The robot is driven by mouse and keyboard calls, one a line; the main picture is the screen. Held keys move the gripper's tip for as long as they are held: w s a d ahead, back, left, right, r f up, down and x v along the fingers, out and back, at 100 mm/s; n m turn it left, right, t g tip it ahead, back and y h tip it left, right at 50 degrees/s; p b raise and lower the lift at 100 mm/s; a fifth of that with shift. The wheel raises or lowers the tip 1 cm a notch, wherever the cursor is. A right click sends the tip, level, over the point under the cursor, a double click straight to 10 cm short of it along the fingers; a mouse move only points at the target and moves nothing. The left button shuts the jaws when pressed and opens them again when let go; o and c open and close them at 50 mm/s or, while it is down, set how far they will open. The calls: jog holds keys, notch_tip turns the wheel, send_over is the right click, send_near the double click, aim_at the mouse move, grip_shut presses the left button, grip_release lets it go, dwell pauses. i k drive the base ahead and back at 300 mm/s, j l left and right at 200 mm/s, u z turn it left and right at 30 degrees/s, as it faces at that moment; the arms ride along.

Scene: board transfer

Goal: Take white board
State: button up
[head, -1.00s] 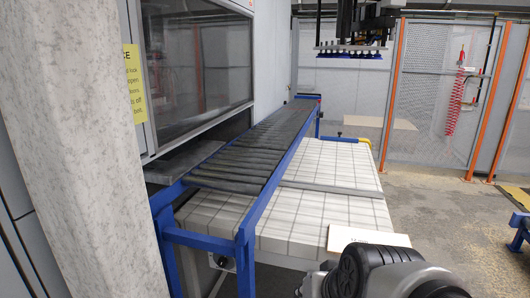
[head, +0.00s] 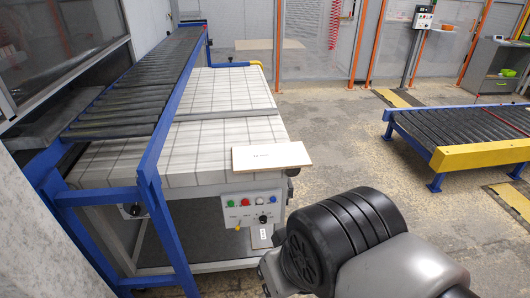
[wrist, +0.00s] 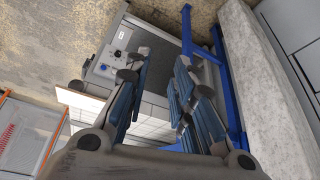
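The white board (head: 271,157) is a thin flat rectangle with small dark print. It lies at the near right corner of the white-topped table (head: 225,95), partly over its front edge, above the control panel. A pale strip that looks like the board (wrist: 78,99) shows at the table edge in the wrist view, left of my fingers. My gripper (wrist: 160,82) is open, with a wide gap between its blue-padded fingers and nothing between them. It is apart from the board. In the head view my arm shows at the bottom right, but the gripper does not.
A roller conveyor (head: 140,85) with a blue frame runs along the table's left side. The control panel (head: 248,208) has coloured buttons. Another roller conveyor (head: 455,128) with a yellow end stands at the right. Open concrete floor (head: 345,125) lies between. A pale pillar (wrist: 262,75) is at right in the wrist view.

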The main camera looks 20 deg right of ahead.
aim_at(288, 155)
jog(key=i+j, duration=0.25)
jog(key=i+j+z, duration=0.15)
jog(key=z, duration=0.25)
jog(key=i+j+z, duration=0.1)
jog(key=z, duration=0.25)
jog(key=i+j+z, duration=0.1)
jog(key=j+z, duration=0.15)
jog(key=z, duration=0.65)
